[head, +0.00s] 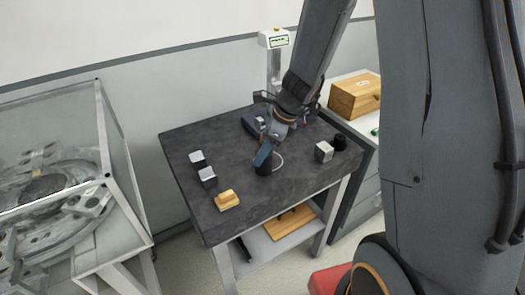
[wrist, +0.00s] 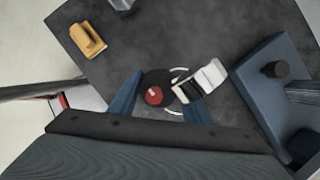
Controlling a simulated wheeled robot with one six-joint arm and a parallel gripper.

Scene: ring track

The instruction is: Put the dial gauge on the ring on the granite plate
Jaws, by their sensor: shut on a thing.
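The dial gauge (wrist: 168,78), a dark round piece with a red spot on top, is between my gripper's blue fingers. In the head view my gripper (head: 264,158) points down over the granite plate (head: 230,165), with the dark gauge (head: 263,170) low at its tips. A thin white ring (head: 279,161) shows as an arc beside the gauge; it also shows in the wrist view (wrist: 176,111). The gauge covers part of the ring from above. I cannot tell whether it touches the plate.
On the plate stand a wooden block (head: 227,200), grey blocks (head: 207,177) to the left, a silver cube (head: 324,151) and a black cylinder (head: 340,143) to the right. A blue base (wrist: 262,90) stands behind. A white-and-black piece (wrist: 210,76) shows close by the right finger.

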